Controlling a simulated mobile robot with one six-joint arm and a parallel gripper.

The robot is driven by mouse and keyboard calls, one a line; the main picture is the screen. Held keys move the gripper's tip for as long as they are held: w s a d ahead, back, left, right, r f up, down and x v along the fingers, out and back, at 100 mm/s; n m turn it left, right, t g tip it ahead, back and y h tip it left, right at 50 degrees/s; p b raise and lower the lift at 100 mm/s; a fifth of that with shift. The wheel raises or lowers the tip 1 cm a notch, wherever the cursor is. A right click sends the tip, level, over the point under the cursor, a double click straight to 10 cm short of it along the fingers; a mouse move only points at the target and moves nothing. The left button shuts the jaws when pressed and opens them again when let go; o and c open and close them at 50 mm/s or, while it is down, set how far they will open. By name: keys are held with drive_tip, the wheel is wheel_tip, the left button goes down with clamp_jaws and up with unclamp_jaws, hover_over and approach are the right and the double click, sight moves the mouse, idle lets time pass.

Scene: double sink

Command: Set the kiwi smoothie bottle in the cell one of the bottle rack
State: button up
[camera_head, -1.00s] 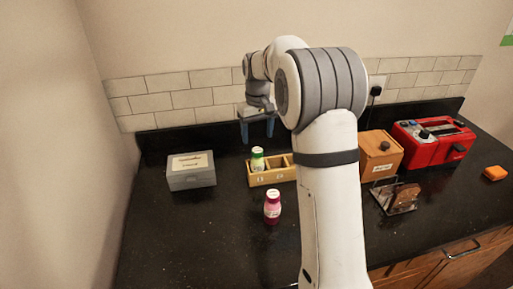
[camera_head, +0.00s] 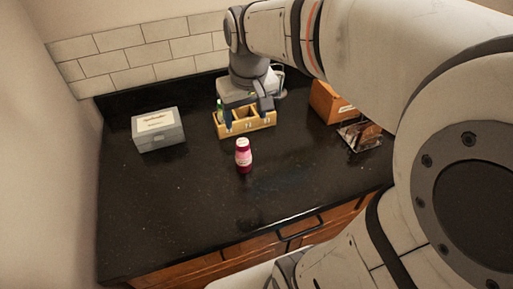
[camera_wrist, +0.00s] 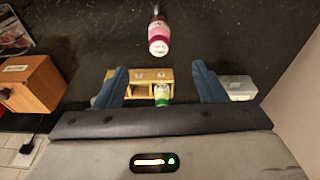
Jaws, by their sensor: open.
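The bottle rack (camera_head: 248,128) is a light wooden box with open cells and small front labels, too small to read. It also shows in the wrist view (camera_wrist: 150,75). A green-capped bottle (camera_head: 220,105), which looks like the kiwi smoothie, stands in the rack's left end cell in the head view. In the wrist view the bottle (camera_wrist: 162,94) is seen from above, partly cut off by my gripper's body. My gripper (camera_head: 246,106) is over the rack, its blue fingers spread; in the wrist view the open gripper (camera_wrist: 160,86) has the bottle between its fingers' lines, no contact visible.
A pink bottle (camera_head: 243,155) stands on the black counter in front of the rack. A grey labelled box (camera_head: 158,131) is at left. The front left counter is clear.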

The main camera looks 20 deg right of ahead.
drive_tip(key=s+f+t, duration=0.1)
drive_tip(key=s+f, duration=0.3)
drive_tip(key=s, duration=0.6)
drive_tip(key=shift+a+m, duration=0.2)
drive_tip(key=shift+m, duration=0.2)
idle(0.5)
